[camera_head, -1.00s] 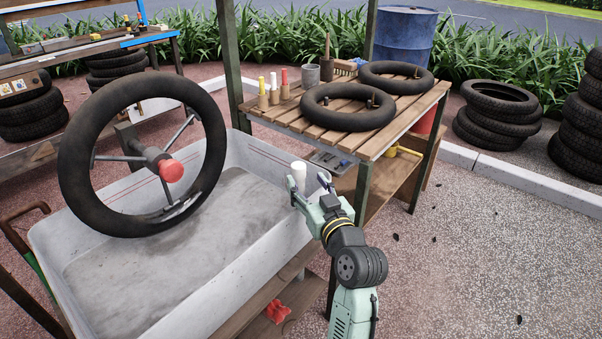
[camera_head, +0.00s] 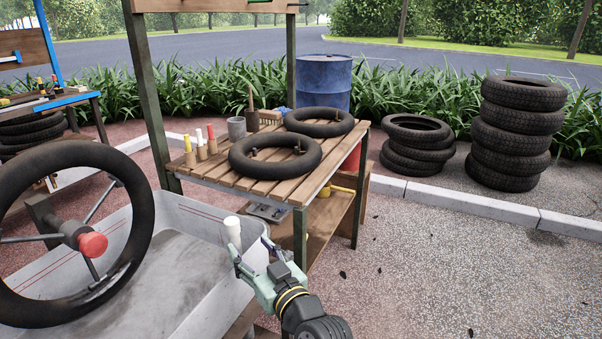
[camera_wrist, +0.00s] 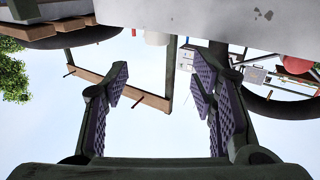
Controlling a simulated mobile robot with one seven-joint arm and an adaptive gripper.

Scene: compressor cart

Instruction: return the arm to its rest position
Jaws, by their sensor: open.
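My arm reaches in from the bottom of the head view. My gripper (camera_head: 253,249) is open beside the right rim of the white tub (camera_head: 185,262). It also shows in the wrist view (camera_wrist: 158,88), with its two purple-padded fingers apart and nothing between them. A white cylinder (camera_head: 233,232) shows just beyond the left finger in the head view. I cannot tell whether the finger touches it.
A slatted wooden bench (camera_head: 230,178) with two black inner tubes (camera_head: 275,158) stands beyond the gripper. A large tube on a red-hubbed wheel (camera_head: 140,225) hangs over the tub. Stacked tyres (camera_head: 515,135) stand at the right. The gravel at right is mostly clear.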

